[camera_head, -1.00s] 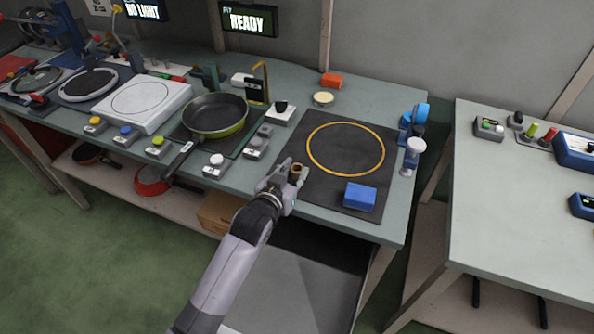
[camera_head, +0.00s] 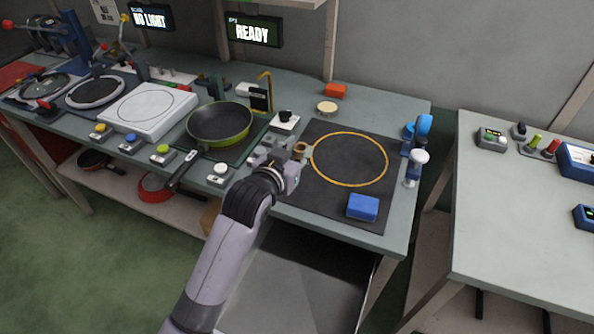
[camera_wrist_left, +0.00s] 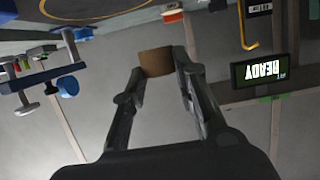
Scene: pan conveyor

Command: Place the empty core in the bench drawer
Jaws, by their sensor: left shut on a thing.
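The empty core is a small brown ring (camera_head: 299,150), held at the tip of my left gripper (camera_head: 290,160) above the left edge of the dark mat. In the left wrist view the brown core (camera_wrist_left: 156,62) sits between the two fingers of the left gripper (camera_wrist_left: 157,75), which are shut on it. The bench drawer (camera_head: 295,275) shows below the bench front as a wide grey tray, pulled out; my left arm covers its left part. The part of it that I see is bare. My right gripper is in neither view.
The dark mat (camera_head: 325,195) bears a yellow circle and a blue block (camera_head: 363,207). A green pan (camera_head: 221,124) stands left of the gripper, near several button boxes. A second bench (camera_head: 500,220) stands right, across a gap.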

